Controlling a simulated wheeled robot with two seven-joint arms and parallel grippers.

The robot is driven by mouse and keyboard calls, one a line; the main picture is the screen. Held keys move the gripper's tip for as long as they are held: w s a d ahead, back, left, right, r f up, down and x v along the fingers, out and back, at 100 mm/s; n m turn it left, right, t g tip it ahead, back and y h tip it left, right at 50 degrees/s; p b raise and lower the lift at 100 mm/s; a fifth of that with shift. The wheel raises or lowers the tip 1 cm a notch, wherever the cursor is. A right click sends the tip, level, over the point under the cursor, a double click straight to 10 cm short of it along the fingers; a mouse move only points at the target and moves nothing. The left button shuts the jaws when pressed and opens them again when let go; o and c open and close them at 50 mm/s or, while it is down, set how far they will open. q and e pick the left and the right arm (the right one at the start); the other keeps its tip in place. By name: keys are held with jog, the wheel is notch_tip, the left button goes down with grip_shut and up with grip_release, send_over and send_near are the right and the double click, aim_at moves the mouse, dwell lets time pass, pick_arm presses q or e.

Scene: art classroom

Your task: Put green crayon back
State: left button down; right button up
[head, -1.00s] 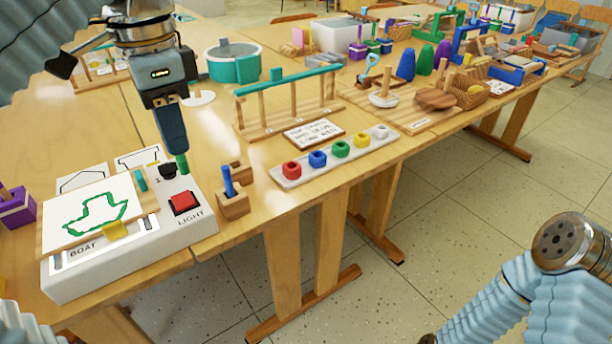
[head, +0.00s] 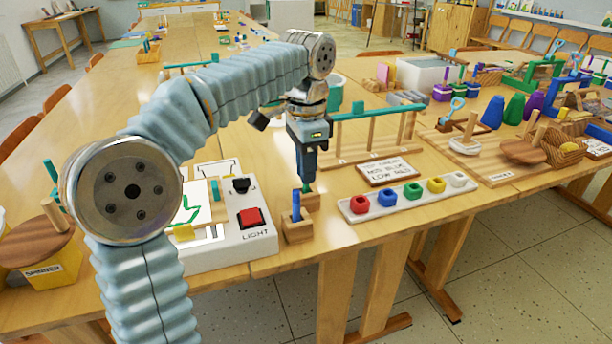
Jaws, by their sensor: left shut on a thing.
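My left gripper (head: 307,178) points down and is shut on the green crayon (head: 308,188). Only the crayon's short green lower end shows below the fingers. The gripper is over the rear block of the small wooden crayon holder (head: 298,232). I cannot tell whether the crayon's end is inside that block or just above it. The blue crayon (head: 296,203) stands upright in the front block. The white light box (head: 232,247), with a red button (head: 251,218) and part of a green drawing, is left of the holder, partly hidden by my left arm. My right gripper is not in view.
A white tray (head: 350,212) of several coloured pieces lies right of the holder. A wooden rack with a teal top bar (head: 385,109) and a lettered sign (head: 388,171) stand behind it. A spinner (head: 38,243) is at the left. The table's front edge is close.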

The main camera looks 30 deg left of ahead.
pick_arm(q)
jog(key=shift+s+f, duration=0.1)
jog(key=shift+f, duration=0.8)
jog(key=shift+f, duration=0.2)
jog(key=c, duration=1.1)
grip_release()
jog(key=shift+r, duration=0.1)
jog(key=shift+c, duration=0.2)
notch_tip(320, 180, up, 12)
jog(key=p, duration=0.3)
jog(key=shift+r, duration=0.15)
